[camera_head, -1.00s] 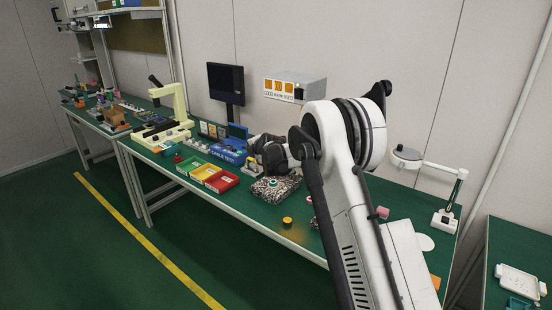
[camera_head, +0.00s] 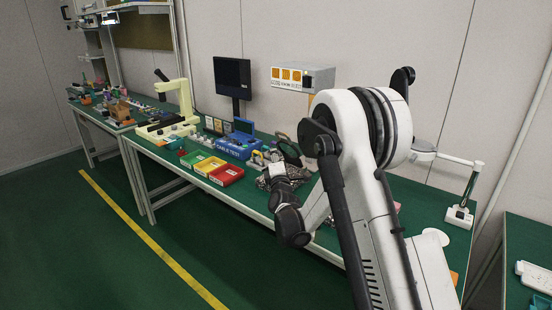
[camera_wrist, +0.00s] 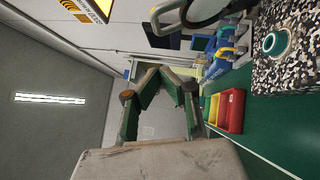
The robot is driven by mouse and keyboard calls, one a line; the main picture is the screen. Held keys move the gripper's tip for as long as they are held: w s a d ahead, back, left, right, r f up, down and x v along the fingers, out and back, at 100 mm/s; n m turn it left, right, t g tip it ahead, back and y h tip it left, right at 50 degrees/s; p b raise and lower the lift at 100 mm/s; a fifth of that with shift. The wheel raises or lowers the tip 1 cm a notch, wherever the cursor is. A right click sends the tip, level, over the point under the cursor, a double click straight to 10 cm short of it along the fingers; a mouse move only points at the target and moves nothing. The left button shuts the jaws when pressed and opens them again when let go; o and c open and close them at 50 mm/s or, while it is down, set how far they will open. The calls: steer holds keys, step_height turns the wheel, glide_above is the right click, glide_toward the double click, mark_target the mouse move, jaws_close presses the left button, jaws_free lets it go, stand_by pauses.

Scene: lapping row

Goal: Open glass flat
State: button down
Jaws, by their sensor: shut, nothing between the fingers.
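A round dark-rimmed hoop, which looks like the glass flat (camera_head: 289,149), stands tilted up behind a speckled granite block (camera_head: 264,183). In the wrist view part of its rim and pale face (camera_wrist: 205,10) is cut by the top edge. The block (camera_wrist: 285,75) is at the right there, with a green-rimmed round piece (camera_wrist: 276,43) on its face. My gripper (camera_wrist: 165,70) is shut and empty, its fingers closed into a loop, apart from the block and the hoop in that view.
Red (camera_head: 227,175), yellow (camera_head: 208,166) and green (camera_head: 193,158) bins stand left of the block. A blue cable tester (camera_head: 238,147), a cream microscope (camera_head: 178,110) and a monitor (camera_head: 232,78) are farther along the bench. A magnifier lamp (camera_head: 460,213) stands at the right.

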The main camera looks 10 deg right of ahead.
mark_target(277, 134)
steer(key=w+d, duration=0.1)
steer(key=w, duration=0.1)
steer(key=w+d+r, duration=0.1)
steer(key=w, duration=0.2)
steer(key=w+d+r, duration=0.1)
steer(key=w, duration=0.2)
steer(key=shift+w, duration=0.15)
steer(key=shift+w+d+r, duration=0.1)
